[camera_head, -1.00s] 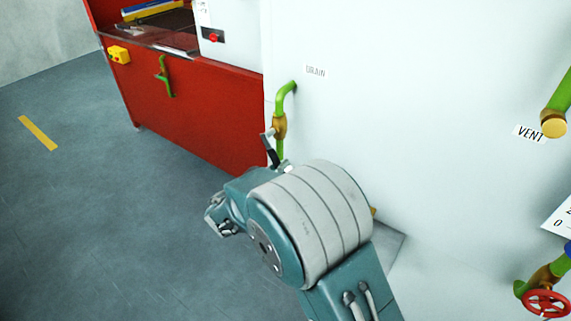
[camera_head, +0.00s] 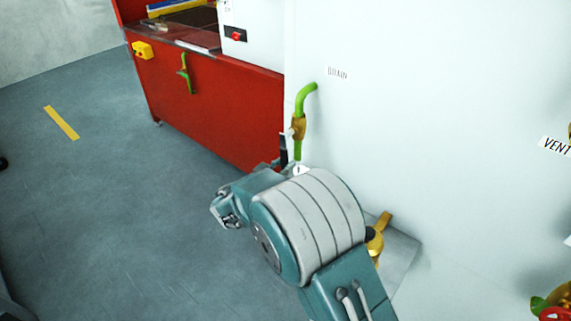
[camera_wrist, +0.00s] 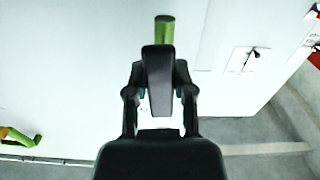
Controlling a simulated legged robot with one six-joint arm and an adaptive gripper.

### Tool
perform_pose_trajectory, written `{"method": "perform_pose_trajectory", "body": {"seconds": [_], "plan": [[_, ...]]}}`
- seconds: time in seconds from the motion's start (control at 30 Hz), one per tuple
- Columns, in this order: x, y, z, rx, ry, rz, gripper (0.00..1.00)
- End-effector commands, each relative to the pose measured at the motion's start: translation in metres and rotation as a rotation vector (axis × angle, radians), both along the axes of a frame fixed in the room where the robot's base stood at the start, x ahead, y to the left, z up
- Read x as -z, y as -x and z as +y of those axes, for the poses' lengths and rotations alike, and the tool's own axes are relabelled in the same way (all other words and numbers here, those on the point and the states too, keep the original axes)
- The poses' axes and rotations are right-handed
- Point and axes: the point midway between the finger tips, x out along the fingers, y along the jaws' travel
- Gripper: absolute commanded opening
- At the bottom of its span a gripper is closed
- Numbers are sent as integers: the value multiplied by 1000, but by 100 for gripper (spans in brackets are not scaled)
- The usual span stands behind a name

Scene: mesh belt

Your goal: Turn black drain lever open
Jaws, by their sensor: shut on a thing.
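The black drain lever (camera_head: 283,149) hangs down beside the brass drain valve (camera_head: 298,127) on a green pipe (camera_head: 305,97). The pipe comes out of the white wall below the DRAIN label (camera_head: 337,73). In the wrist view the black lever (camera_wrist: 158,75) lies between the two fingers of my gripper (camera_wrist: 160,93), with the green pipe end (camera_wrist: 165,30) beyond it. My gripper is shut on the lever. In the head view my arm hides most of the gripper and the lever's lower end.
A red cabinet (camera_head: 215,112) with a yellow box (camera_head: 142,50) and a green handle (camera_head: 186,75) stands at the left. A yellow valve part (camera_head: 376,240) sits low on the white wall, right of my arm. Grey floor (camera_head: 110,190) is open at the left.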

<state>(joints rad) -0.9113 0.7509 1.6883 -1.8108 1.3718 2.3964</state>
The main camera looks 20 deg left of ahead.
Motion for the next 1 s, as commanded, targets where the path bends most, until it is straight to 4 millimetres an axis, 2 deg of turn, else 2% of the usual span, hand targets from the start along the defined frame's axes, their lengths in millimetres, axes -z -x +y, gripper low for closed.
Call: {"method": "perform_pose_trajectory", "body": {"seconds": [0.27,0.3,0.37,0.77,0.87,1.0], "plan": [[0,0,2,-4,2,0,0],[0,0,2,-4,2,0,46],[0,0,1,-4,1,0,69],[-1,2,0,-2,0,0,69],[-1,10,4,-4,0,0,69],[0,34,14,-6,1,1,69]]}}
